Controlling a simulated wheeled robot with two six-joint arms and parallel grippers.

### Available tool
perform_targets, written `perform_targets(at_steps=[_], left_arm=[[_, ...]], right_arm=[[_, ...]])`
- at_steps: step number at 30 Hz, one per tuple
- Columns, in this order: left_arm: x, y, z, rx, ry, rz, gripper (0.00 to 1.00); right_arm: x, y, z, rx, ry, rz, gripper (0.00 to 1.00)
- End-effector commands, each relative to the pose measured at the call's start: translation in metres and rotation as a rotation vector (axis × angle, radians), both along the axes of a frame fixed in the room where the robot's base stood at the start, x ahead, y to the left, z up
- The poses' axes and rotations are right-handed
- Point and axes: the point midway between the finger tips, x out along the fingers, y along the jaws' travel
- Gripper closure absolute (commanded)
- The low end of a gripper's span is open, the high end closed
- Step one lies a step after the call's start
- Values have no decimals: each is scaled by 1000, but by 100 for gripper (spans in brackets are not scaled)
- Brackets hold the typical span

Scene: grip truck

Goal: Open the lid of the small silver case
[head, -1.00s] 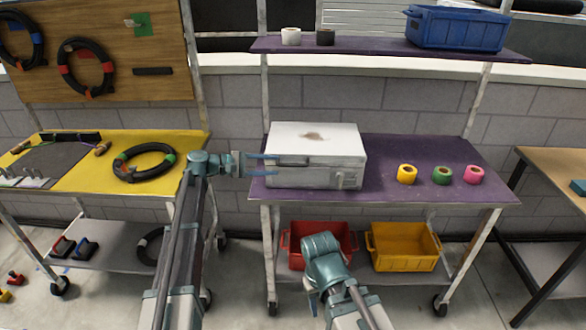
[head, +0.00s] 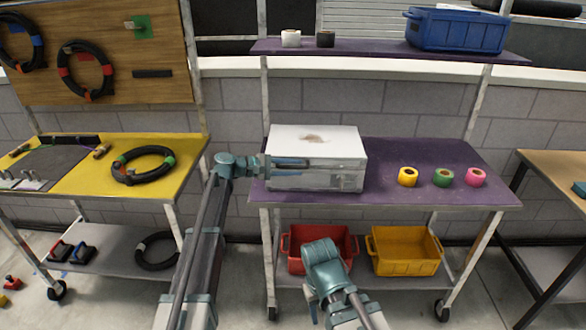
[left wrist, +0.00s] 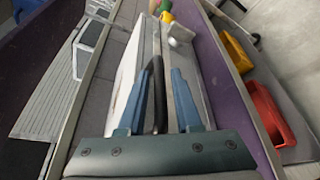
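The small silver case (head: 318,150) sits closed on the left part of the purple shelf, with a dark scuff on its lid. My left gripper (head: 292,162) reaches in from the left, its fingers along the case's left front. In the left wrist view, the case (left wrist: 133,52) runs away from me. There the left gripper (left wrist: 161,75) is open, with a dark curved bar, seemingly a handle, between its fingers. Whether they touch it I cannot tell. My right gripper (head: 322,290) is low in front of the cart; its fingers are not clear.
Yellow (head: 408,177), green (head: 443,178) and pink (head: 474,177) tape rolls stand right of the case. Red (head: 340,241) and yellow (head: 405,249) bins are below. The yellow table (head: 80,180) is at left. The purple shelf (head: 400,152) has free room between case and rolls.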

Motion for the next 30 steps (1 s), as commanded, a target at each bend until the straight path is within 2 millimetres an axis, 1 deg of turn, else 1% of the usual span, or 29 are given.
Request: perform_targets(at_steps=[1, 3, 5, 30], left_arm=[[0, 0, 0, 0, 0, 0, 78], [0, 0, 0, 0, 0, 0, 91], [0, 0, 0, 0, 0, 0, 100], [0, 1, 0, 1, 0, -1, 100]], right_arm=[[0, 0, 0, 0, 0, 0, 50], [0, 0, 0, 0, 0, 0, 50], [0, 0, 0, 0, 0, 0, 50], [0, 0, 0, 0, 0, 0, 50]])
